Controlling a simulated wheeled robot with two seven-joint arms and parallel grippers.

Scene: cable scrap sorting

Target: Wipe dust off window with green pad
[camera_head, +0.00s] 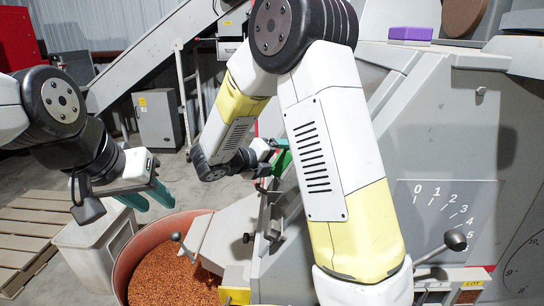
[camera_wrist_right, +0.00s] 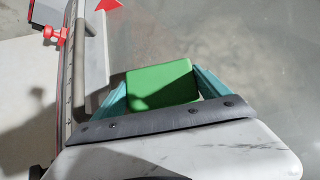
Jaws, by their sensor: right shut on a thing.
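The green pad (camera_wrist_right: 160,84) is between the teal fingers of my right gripper (camera_wrist_right: 160,88) in the right wrist view. The gripper is shut on it. In the head view, a small part of the pad (camera_head: 283,161) shows beside my right gripper (camera_head: 272,152), largely hidden by my right arm. A grey, glassy surface with pale smudges, apparently the dusty window (camera_wrist_right: 245,45), lies beyond the pad in the wrist view. I cannot tell whether the pad touches it. My left gripper (camera_head: 159,203) is open and empty at the left, its teal fingers apart.
A round red-brown tub (camera_head: 126,262) of copper-coloured granules stands below, with a grey chute (camera_head: 225,232) over it. A lever with a dark knob (camera_head: 455,240) sticks out at right. A purple block (camera_head: 410,33) lies on the machine. Wooden pallets (camera_head: 30,232) lie at left.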

